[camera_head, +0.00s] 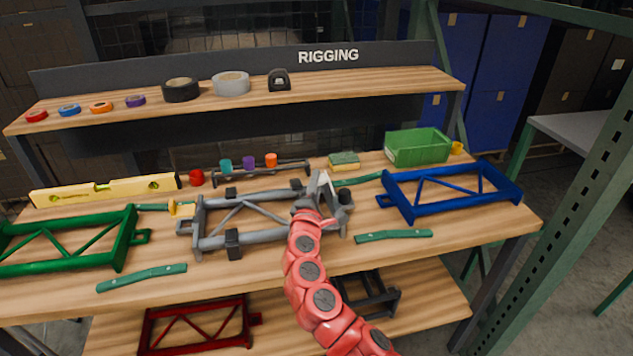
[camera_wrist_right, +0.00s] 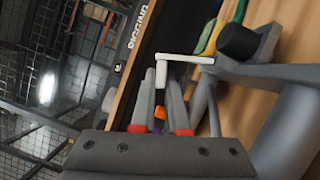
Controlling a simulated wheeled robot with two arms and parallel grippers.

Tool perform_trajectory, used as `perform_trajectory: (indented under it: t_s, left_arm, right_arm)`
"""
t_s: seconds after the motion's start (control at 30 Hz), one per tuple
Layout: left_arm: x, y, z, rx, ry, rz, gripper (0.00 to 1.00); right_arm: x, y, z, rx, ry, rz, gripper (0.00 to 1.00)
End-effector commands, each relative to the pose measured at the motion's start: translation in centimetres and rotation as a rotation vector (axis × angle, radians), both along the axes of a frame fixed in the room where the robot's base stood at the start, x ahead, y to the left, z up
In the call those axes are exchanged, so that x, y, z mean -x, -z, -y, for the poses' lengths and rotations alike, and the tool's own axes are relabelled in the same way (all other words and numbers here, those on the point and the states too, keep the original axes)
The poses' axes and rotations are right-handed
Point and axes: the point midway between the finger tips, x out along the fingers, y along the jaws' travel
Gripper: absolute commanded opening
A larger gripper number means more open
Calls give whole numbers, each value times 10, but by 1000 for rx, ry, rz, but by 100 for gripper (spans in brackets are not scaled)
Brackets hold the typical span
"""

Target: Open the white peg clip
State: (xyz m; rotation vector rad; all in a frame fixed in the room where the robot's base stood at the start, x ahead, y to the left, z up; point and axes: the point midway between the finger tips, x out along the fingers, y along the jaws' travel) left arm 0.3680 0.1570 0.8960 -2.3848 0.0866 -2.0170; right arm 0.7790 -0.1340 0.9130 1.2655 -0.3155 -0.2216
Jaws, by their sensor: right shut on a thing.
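The white peg clip (camera_wrist_right: 186,58) shows in the right wrist view as a thin bent bar. One leg runs down between my right gripper's fingertips (camera_wrist_right: 161,82), and the other reaches right toward a dark round knob (camera_wrist_right: 238,40). In the head view the clip (camera_head: 325,180) is a small pale piece at the right end of the grey frame (camera_head: 262,197). My right gripper (camera_head: 321,190) is there, shut on the clip. The fingers partly hide the clip's lower leg. My left gripper is not in view.
A green frame (camera_head: 128,240) stands left and a blue frame (camera_head: 452,208) right on the wooden bench. Green straps (camera_head: 393,236) lie near the front. A green bin (camera_head: 418,146), a sponge (camera_head: 344,161) and a yellow level (camera_head: 105,189) are behind. The shelf holds tape rolls.

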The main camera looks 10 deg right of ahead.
Motion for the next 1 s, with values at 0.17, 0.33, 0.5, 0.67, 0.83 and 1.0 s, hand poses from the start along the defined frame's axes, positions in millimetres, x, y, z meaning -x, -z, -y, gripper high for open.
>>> perform_trajectory:
  t_s: [0.17, 0.33, 0.5, 0.67, 0.83, 1.0]
  left_arm:
    - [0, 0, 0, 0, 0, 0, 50]
    - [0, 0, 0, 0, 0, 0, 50]
    - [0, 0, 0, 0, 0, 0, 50]
    - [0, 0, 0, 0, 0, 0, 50]
    - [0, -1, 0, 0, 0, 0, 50]
    - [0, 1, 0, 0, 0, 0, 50]
  right_arm:
    - [0, 0, 0, -1, 0, -1, 30]
    - [0, 0, 0, -1, 0, -1, 42]
    - [0, 0, 0, -1, 0, 0, 42]
    - [7, 0, -3, 0, -3, 2, 42]
    - [29, 4, -11, 2, -5, 1, 42]
    - [62, 8, -23, 3, -5, 0, 42]
